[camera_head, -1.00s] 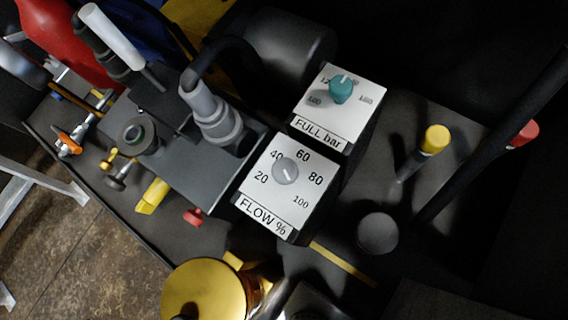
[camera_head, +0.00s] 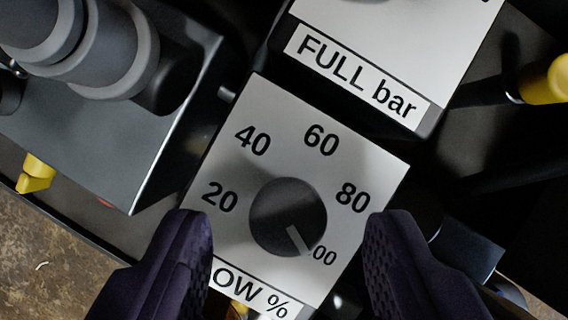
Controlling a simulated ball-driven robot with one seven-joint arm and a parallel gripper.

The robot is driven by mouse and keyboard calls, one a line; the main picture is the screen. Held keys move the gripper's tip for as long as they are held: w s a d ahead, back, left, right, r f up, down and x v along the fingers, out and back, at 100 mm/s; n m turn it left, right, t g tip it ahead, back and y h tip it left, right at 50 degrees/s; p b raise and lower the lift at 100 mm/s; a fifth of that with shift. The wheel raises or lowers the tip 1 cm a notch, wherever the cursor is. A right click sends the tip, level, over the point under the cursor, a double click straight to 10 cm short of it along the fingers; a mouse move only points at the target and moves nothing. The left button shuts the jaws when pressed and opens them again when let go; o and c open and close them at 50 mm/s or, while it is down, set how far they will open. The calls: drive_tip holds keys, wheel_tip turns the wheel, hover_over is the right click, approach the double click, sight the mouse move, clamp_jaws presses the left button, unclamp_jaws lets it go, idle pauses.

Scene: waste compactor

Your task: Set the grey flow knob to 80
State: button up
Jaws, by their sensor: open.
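The grey flow knob (camera_head: 283,212) is a dark round dial on a white panel (camera_head: 262,105) marked 20, 40, 60, 80 and 100. Its pale pointer line points to the lower right, at the 100 mark, and partly meets the first digit there. My gripper (camera_head: 285,228) is open, with one dark purple finger on each side of the knob. The fingers are apart from the knob in the picture; how far they are above the panel I cannot tell. The left finger covers part of the "FLOW %" label (camera_head: 250,292).
The "FULL bar" panel (camera_head: 357,75) stands just above in the picture. A grey pipe fitting (camera_head: 100,50) rises at the upper left. A yellow-capped lever (camera_head: 547,85) is at the right, and a yellow part (camera_head: 36,174) at the left.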

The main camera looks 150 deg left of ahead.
drive_tip(key=shift+x, duration=0.75)
clamp_jaws()
drive_tip(key=shift+n, duration=0.3)
drive_tip(key=n, duration=0.1)
drive_tip(key=n+y, duration=0.1)
drive_tip(key=n, duration=0.1)
drive_tip(key=n+y, duration=0.1)
drive_tip(key=n, duration=0.1)
drive_tip(key=shift+d+p, duration=0.25)
drive_tip(key=shift+p, duration=0.1)
drive_tip(key=n+y, duration=0.1)
drive_tip(key=n, duration=0.2)
drive_tip(key=n+y, duration=0.1)
drive_tip(key=n, duration=0.2)
drive_tip(key=shift+d+y+p, duration=0.1)
drive_tip(key=shift+y+p, duration=0.2)
drive_tip(key=shift+p, duration=0.1)
